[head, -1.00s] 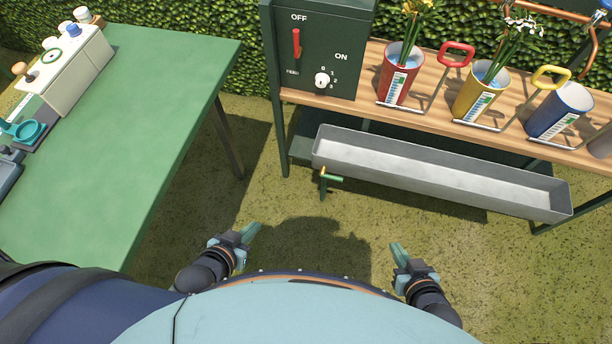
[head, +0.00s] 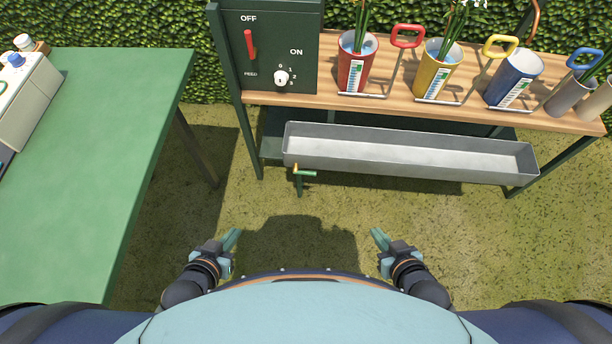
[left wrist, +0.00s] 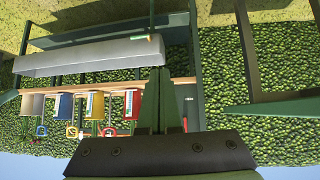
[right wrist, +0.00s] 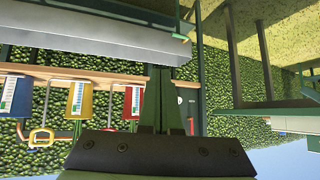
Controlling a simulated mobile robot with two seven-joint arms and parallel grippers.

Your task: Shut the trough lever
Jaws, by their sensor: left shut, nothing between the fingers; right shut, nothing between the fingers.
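The grey trough (head: 410,155) hangs under the wooden shelf in the head view, its inside pale. The trough lever (head: 305,173) is a small green handle with a yellow-orange joint on a green pipe below the trough's left end. It also shows in the left wrist view (left wrist: 141,37) and the right wrist view (right wrist: 181,37). My left gripper (head: 231,240) is shut and empty, below and left of the lever in the picture. My right gripper (head: 379,238) is shut and empty, below and right of it. Neither touches anything.
A green control box (head: 268,48) with a red switch stands above the lever. Red (head: 356,68), yellow (head: 440,72) and blue (head: 514,78) buckets stand on the shelf (head: 300,99). A green table (head: 95,150) is at left. The grass between me and the trough is clear.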

